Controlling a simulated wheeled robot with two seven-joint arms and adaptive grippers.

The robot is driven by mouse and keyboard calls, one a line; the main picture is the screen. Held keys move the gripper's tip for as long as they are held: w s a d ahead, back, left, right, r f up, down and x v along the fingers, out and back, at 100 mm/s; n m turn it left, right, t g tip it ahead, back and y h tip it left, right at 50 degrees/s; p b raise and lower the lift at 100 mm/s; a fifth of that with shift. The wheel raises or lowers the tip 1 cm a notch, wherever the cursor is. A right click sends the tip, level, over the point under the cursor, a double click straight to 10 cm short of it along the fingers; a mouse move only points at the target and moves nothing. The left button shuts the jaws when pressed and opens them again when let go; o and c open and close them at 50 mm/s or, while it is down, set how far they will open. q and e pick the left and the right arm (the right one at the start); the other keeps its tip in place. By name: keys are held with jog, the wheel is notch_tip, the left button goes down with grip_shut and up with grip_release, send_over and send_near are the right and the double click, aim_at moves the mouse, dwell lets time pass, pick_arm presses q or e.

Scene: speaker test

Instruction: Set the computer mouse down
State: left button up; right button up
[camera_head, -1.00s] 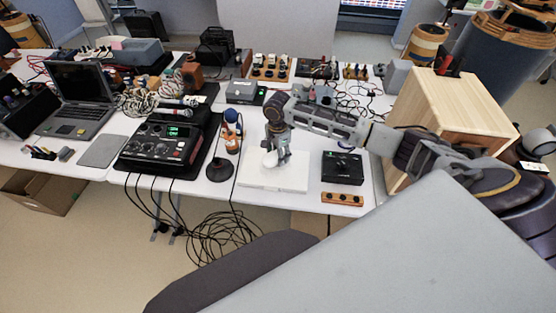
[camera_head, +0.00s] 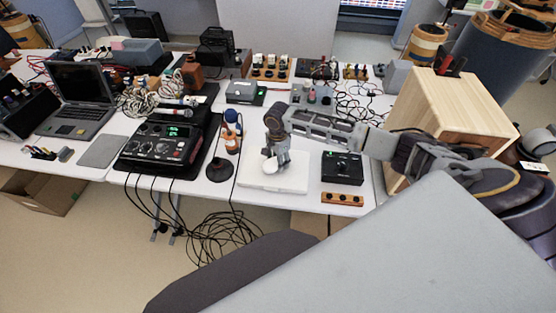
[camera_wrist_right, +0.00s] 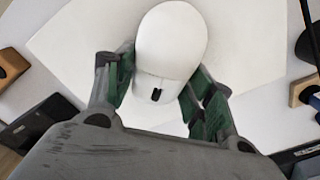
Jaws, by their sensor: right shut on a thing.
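The white computer mouse (camera_head: 268,167) is in my right gripper (camera_head: 275,160), over the white slab (camera_head: 290,183) near the table's front edge. In the right wrist view the mouse (camera_wrist_right: 171,40) sits between the green-padded fingers of my right gripper (camera_wrist_right: 158,82), one finger on each side. Its dark scroll wheel faces the wrist. The white slab (camera_wrist_right: 80,50) fills much of the space below it. I cannot tell whether the mouse touches the slab. My left gripper is not in view.
A black box with a knob (camera_head: 342,168) stands right of the slab, with a wooden strip (camera_head: 342,199) in front. A bottle (camera_head: 232,132) and a round black stand (camera_head: 220,169) are on its left. A wooden crate (camera_head: 448,105) stands at the right.

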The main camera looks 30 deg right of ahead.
jog(key=o, duration=1)
jog(key=shift+f, duration=0.1)
jog(key=shift+o, duration=0.2)
notch_tip(320, 180, up, 12)
dwell(0.6)
